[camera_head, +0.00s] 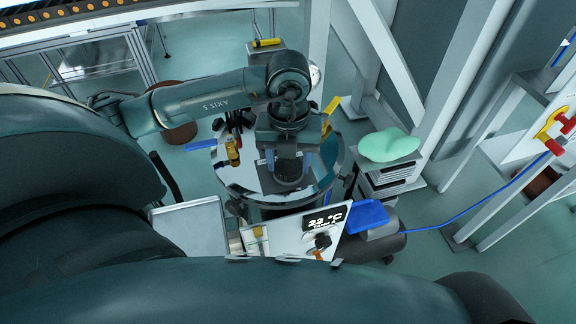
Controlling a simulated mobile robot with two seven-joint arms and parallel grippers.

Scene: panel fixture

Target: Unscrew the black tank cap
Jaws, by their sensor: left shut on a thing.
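My left arm reaches in from the left, and its gripper (288,158) points down over the round shiny metal tank top (325,178). The gripper is shut on the black tank cap (289,173), which shows as a dark round piece below the jaws. The fingers and wrist hide part of the cap, and I cannot tell whether it sits on its neck or is raised. My right gripper is not in view.
A panel with a "22 °C" display (325,222) and a knob stands in front of the tank. A brass fitting (233,152) is on the tank's left. A green item (388,145) lies on a stack to the right. White posts stand further right.

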